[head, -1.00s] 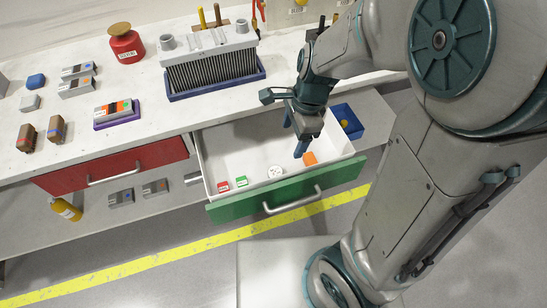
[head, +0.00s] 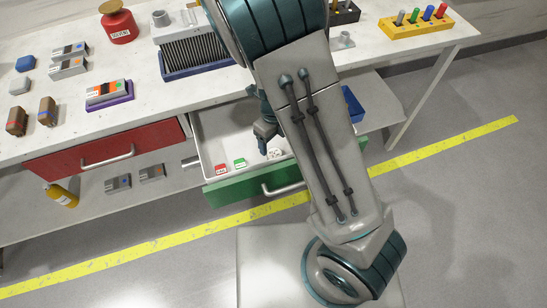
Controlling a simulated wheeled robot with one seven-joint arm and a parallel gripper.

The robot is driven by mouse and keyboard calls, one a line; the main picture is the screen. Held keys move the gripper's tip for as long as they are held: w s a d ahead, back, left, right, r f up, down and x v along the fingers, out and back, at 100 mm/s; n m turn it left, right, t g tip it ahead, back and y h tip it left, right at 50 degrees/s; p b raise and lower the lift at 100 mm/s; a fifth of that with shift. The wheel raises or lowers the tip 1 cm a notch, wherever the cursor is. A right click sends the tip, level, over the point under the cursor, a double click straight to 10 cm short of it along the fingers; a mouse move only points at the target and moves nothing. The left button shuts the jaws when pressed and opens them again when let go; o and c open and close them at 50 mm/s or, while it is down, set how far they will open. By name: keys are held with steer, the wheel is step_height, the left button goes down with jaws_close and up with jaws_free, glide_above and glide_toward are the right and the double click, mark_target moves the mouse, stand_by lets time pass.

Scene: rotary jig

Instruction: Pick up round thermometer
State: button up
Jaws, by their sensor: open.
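The round thermometer (head: 276,153), a small white disc with dark marks, lies in the open green-fronted drawer (head: 255,184). Its right side is close to my arm in the picture and partly covered. Nothing shows between the fingers. I cannot tell how high the fingertips are above the drawer floor.
A red block (head: 220,169) and a green block (head: 239,163) lie in the drawer, left of the thermometer. The drawer's right part is hidden behind my arm. A blue bin (head: 353,104) stands to the right. The closed red drawer (head: 105,153) is at left.

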mark_target(275, 154)
step_height(275, 154, down, 7)
steer(key=shift+r+b, duration=0.1)
steer(key=shift+b, duration=1)
steer(key=c, duration=1.1)
